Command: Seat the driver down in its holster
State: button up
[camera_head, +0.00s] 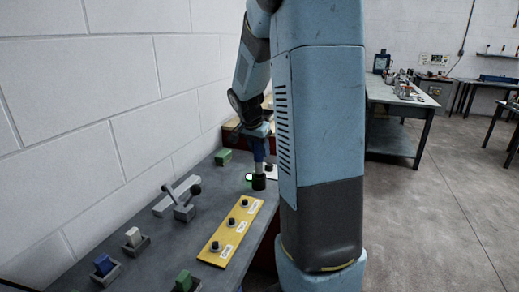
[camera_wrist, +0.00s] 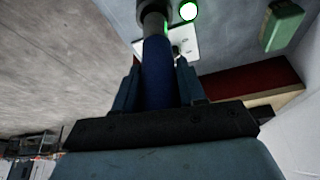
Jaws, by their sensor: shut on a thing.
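My gripper (camera_head: 261,140) is shut on the handle, with a finger on each side in the wrist view (camera_wrist: 157,85). The driver points down, close to upright in the head view. A dark round holster (camera_head: 259,182) stands on the bench straight below it and also shows at the top of the wrist view (camera_wrist: 181,11). Whether the driver's lower end is inside the holster I cannot tell.
A white plate (camera_wrist: 185,42) and a lit green-rimmed disc (camera_wrist: 189,11) are beside the holster. A green block (camera_head: 222,156) sits behind. A yellow panel with knobs (camera_head: 230,236), a grey lever fixture (camera_head: 178,196) and small blocks in holders occupy the bench. A white wall stands left.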

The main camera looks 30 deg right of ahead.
aim_at(259, 161)
jog(key=shift+f, duration=0.4)
dwell(1.0)
jog(key=shift+r, duration=0.2)
jog(key=shift+f, duration=2.55)
dwell(1.5)
jog(key=o, duration=1.2)
jog(key=shift+o, duration=0.2)
jog(key=shift+r, duration=0.1)
jog(key=v, duration=1.3)
jog(key=shift+r, duration=0.25)
jog(key=shift+a, duration=0.15)
